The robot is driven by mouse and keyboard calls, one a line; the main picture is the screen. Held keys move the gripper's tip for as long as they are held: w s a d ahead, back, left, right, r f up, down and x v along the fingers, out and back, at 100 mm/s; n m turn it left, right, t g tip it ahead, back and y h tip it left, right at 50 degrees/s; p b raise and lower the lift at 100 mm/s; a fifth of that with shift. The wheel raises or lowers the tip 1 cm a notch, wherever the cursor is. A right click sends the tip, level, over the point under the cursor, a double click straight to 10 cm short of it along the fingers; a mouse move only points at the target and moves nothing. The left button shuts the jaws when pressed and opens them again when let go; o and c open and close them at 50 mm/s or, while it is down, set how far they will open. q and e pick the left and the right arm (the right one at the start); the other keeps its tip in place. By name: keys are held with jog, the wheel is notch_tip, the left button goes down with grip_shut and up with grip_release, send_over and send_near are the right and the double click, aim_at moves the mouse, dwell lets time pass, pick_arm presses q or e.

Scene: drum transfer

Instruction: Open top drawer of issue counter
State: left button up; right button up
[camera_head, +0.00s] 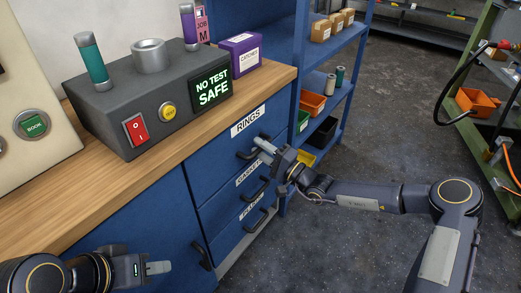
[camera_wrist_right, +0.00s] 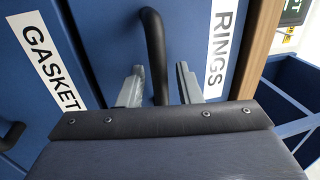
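The issue counter is a blue cabinet with a wooden top (camera_head: 270,78). Its top drawer (camera_head: 218,158) bears the label RINGS (camera_head: 247,121) and looks flush with the front. The dark top drawer handle (camera_head: 244,155) is a bar that also shows in the right wrist view (camera_wrist_right: 154,45). My right gripper (camera_head: 263,144) is at this handle. In the right wrist view its two fingers (camera_wrist_right: 160,86) are apart, one on each side of the bar, with gaps to it. My left gripper (camera_head: 160,267) is low at the left, away from the drawers; its finger gap is hidden.
Lower drawers labelled GASKET (camera_head: 248,172) and another sit below, with their own handles. A grey device with a SAFE display (camera_head: 212,88) and a purple box (camera_head: 240,52) stand on the counter. A blue shelf (camera_head: 333,55) stands beside it; the floor (camera_head: 385,120) behind my right arm is open.

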jog(key=shift+w+a, duration=0.1)
jog(key=shift+a, duration=0.05)
grip_shut()
jog(key=r+p+v, duration=0.2)
jog(key=v, duration=1)
jog(key=r+p+v, duration=0.2)
jog(key=v, duration=1.1)
jog(key=shift+s+d+r, duration=0.35)
jog(key=shift+s+r, duration=0.05)
